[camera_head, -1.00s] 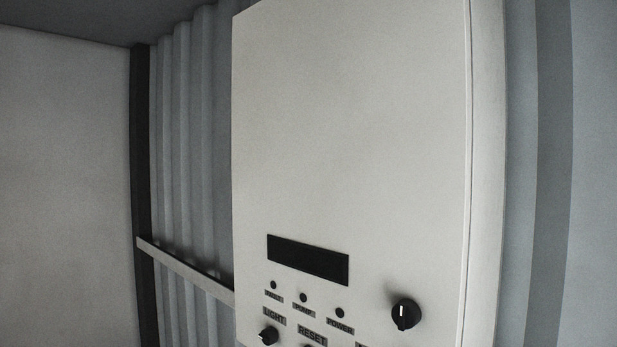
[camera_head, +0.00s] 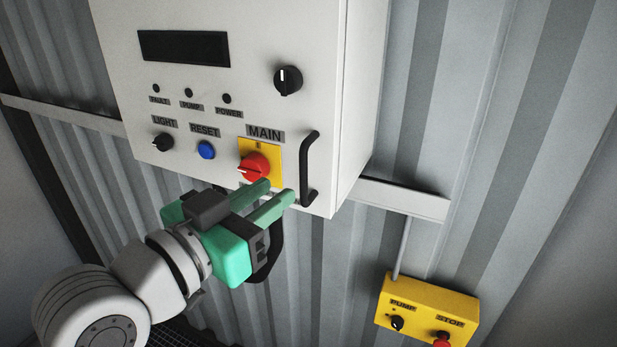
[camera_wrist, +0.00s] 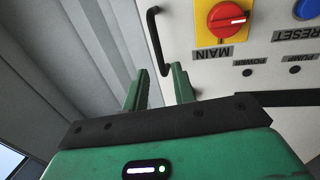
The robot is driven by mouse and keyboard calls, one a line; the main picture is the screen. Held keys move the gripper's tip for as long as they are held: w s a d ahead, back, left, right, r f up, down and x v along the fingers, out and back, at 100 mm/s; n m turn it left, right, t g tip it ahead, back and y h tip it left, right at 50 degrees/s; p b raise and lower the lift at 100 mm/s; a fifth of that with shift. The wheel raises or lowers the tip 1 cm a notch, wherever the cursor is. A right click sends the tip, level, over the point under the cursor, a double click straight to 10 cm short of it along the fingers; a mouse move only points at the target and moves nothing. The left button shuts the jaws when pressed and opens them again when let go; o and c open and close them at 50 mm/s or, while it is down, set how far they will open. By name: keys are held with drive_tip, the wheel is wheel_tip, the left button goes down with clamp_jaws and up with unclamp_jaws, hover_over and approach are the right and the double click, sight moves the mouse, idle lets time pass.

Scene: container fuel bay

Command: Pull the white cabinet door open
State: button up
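The white cabinet door (camera_head: 110,75) is shut flush with its box. Its black bar handle (camera_head: 310,168) stands upright near the lower right edge; it also shows in the wrist view (camera_wrist: 155,38). My green gripper (camera_head: 279,189) is open and empty, just left of and below the handle, with its fingers pointing toward it. In the wrist view, my fingertips (camera_wrist: 159,70) are spread with a gap between them, and one end of the handle lines up with that gap. I cannot tell whether a finger touches the handle.
The red MAIN switch (camera_head: 254,167) on its yellow plate is close beside my fingers. A blue RESET button (camera_head: 206,150) and black knobs (camera_head: 288,80) are on the door. A yellow PUMP/STOP box (camera_head: 428,312) hangs lower right. A rail (camera_head: 405,197) crosses the corrugated wall.

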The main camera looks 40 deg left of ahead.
sight(301, 173)
drive_tip(key=w, duration=0.2)
drive_tip(key=w+p, duration=0.1)
drive_tip(key=w, duration=0.1)
drive_tip(key=w+p, duration=0.1)
drive_tip(key=w, duration=0.2)
drive_tip(key=shift+a+r, duration=0.15)
drive_tip(key=shift+a, duration=0.25)
drive_tip(key=shift+w, duration=0.4)
clamp_jaws()
